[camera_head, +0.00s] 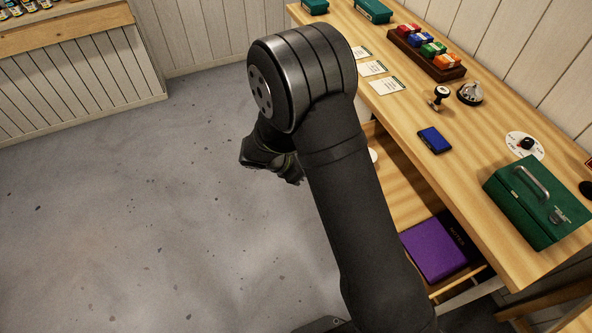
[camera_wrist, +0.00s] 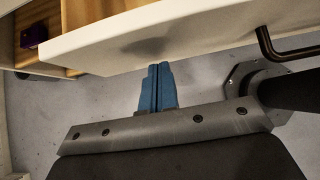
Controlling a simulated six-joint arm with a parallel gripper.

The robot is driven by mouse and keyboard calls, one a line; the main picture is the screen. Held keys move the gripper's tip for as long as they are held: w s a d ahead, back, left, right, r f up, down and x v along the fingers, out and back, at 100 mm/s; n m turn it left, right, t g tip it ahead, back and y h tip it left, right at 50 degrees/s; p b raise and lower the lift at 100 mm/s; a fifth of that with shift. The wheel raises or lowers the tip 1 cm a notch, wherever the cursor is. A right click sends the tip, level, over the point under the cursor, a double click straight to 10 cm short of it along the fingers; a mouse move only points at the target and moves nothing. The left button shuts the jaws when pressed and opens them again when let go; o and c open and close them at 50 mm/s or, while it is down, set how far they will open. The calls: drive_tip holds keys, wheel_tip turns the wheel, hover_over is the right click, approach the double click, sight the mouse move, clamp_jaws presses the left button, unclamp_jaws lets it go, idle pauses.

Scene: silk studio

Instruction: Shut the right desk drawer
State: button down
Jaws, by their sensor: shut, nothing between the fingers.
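The right desk drawer (camera_head: 402,190) stands pulled out below the desk top in the head view, its wooden inside showing. A purple notebook (camera_head: 433,249) lies in it. My arm hides the drawer's front there. In the wrist view, the pale drawer front (camera_wrist: 150,38) crosses the top, with a dark bar handle (camera_wrist: 287,46) at the right. My gripper (camera_wrist: 157,68) has its blue fingers together and empty, close to the front's lower edge and left of the handle. I cannot tell whether they touch. In the head view my gripper (camera_head: 291,172) is partly hidden behind my arm.
The desk top (camera_head: 470,150) carries a green metal box (camera_head: 537,202), a blue ink pad (camera_head: 434,140), a stamp (camera_head: 439,97), a bell (camera_head: 470,93) and cards (camera_head: 371,68). The grey floor (camera_head: 150,210) left of the arm is clear.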

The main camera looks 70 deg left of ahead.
drive_tip(key=shift+w, duration=0.5)
drive_tip(key=shift+w, duration=0.1)
drive_tip(key=w, duration=2.3)
drive_tip(key=shift+w, duration=0.1)
drive_tip(key=shift+w+r, duration=0.1)
drive_tip(key=shift+w, duration=0.2)
drive_tip(key=shift+w, duration=0.1)
drive_tip(key=s, duration=0.5)
drive_tip(key=shift+s, duration=0.1)
drive_tip(key=v, duration=0.9)
drive_tip(key=shift+s+r, duration=0.2)
drive_tip(key=shift+r, duration=0.1)
